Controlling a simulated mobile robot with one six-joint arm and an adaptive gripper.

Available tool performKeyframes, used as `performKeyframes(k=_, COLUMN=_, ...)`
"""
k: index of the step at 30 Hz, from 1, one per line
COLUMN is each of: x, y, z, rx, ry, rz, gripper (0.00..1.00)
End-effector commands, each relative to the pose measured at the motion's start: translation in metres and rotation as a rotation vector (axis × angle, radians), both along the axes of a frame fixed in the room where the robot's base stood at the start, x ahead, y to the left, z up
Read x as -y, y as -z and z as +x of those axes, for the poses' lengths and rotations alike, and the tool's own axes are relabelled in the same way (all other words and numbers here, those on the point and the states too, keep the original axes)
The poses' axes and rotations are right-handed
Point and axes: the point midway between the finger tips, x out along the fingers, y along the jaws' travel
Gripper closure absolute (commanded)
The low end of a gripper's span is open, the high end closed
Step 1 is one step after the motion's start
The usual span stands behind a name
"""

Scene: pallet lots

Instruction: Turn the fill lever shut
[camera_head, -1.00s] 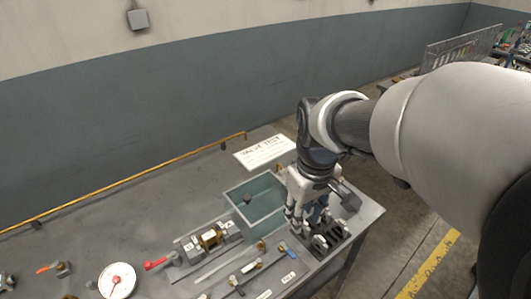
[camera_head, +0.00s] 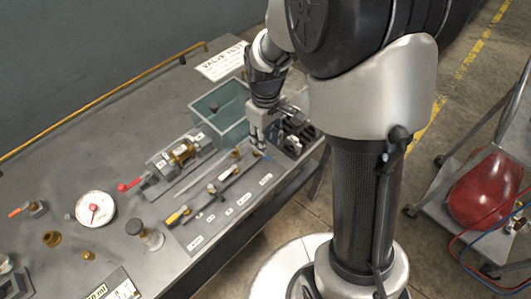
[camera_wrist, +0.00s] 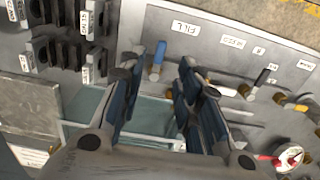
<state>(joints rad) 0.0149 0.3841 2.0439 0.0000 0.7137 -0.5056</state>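The fill lever has a blue handle (camera_wrist: 157,60) and sits beside the FILL label (camera_wrist: 185,27) on the grey valve panel in the wrist view. In the head view its blue end (camera_head: 263,154) shows just in front of my gripper (camera_head: 263,132). In the wrist view my gripper (camera_wrist: 155,78) is open, with its dark blue fingers apart and nothing between the pads. The blue handle appears in line with the gap, just beyond the left fingertip. I cannot tell whether a finger touches it.
A black slotted rack (camera_head: 296,136) stands right beside the gripper. A teal bin (camera_head: 232,133) lies behind it. A round gauge (camera_head: 95,208) and red lever (camera_head: 130,184) are further left.

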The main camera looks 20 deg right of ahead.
Motion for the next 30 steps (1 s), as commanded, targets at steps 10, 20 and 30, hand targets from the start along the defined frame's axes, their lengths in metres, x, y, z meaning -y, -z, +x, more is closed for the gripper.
performKeyframes(k=10, x=0.000, y=0.056, z=0.000, rx=-0.001, ry=0.000, rz=0.000, gripper=0.69)
performKeyframes(k=20, x=0.000, y=0.062, z=0.000, rx=0.000, ry=0.000, rz=0.000, gripper=0.69)
performKeyframes(k=30, x=0.000, y=0.061, z=0.000, rx=0.000, ry=0.000, rz=0.000, gripper=0.87)
